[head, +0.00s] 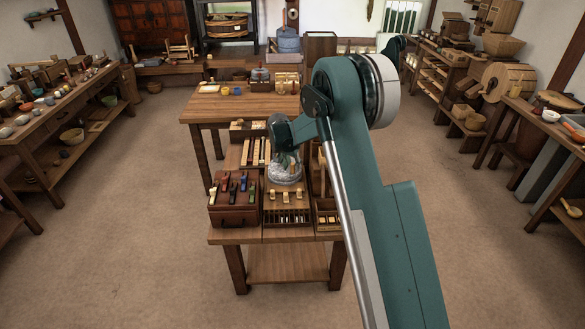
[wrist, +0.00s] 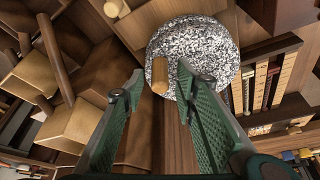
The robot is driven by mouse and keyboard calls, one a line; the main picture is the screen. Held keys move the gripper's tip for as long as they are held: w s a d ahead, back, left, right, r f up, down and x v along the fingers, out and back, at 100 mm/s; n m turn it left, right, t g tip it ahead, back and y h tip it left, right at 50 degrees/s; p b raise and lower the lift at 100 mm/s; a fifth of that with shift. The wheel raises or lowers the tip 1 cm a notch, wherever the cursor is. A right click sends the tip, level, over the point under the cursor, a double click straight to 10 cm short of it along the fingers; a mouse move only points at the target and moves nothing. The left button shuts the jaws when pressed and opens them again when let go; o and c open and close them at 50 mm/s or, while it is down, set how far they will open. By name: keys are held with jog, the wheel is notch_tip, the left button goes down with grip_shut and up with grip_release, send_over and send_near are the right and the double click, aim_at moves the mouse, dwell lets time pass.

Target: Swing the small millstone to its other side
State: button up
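The small millstone (wrist: 203,40) is a round, speckled grey-and-white stone with an upright wooden handle peg (wrist: 159,75) near its rim. In the head view the millstone (head: 286,176) is on the small front table, partly hidden by my arm's end. My gripper (wrist: 160,70) is open in the wrist view, its two green fingers on either side of the peg with a visible gap to each. I cannot tell whether a finger touches the stone's side. In the head view the fingers are hard to make out.
A dark red box with coloured tools (head: 232,213) stands left of the stone. Racks of slats and small blocks crowd around it on the small table (head: 290,236). A larger table (head: 240,108) stands behind. Side benches line the walls, with open floor between.

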jog(key=shift+w+d+f, duration=0.1)
jog(key=shift+w+f, duration=0.1)
jog(key=shift+f, duration=0.35)
grip_shut()
